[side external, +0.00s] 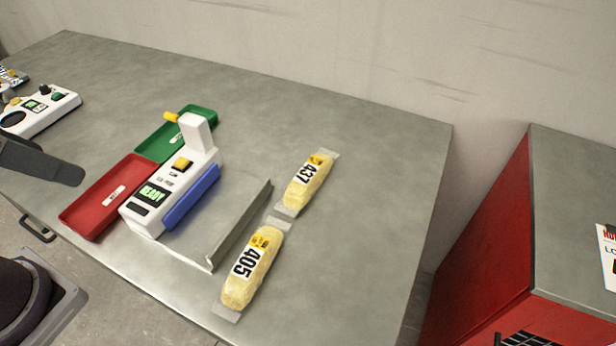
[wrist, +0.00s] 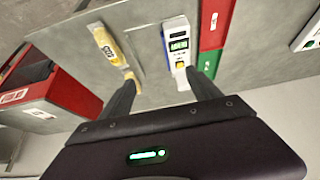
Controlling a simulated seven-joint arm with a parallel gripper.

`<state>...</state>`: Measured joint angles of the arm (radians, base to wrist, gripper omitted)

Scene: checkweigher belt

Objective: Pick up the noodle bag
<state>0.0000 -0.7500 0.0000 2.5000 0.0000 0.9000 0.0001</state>
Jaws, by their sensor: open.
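Two clear bags of yellow noodles lie on the grey table, right of the checkweigher. The nearer bag (side external: 252,270) reads 405 and the farther bag (side external: 308,180) reads 437. In the wrist view one bag (wrist: 106,46) lies at upper left; the end of the other (wrist: 132,76) shows beside my left finger, which hides most of it. My gripper (wrist: 160,78) is open with nothing between its fingers, above the table and apart from both bags.
The white checkweigher (side external: 170,180) stands left of the bags, with a grey plate (side external: 225,215) beside it. A red tray (side external: 85,215) and a green tray (side external: 200,115) adjoin it. A red cabinet (side external: 490,230) stands at right. The table right of the bags is clear.

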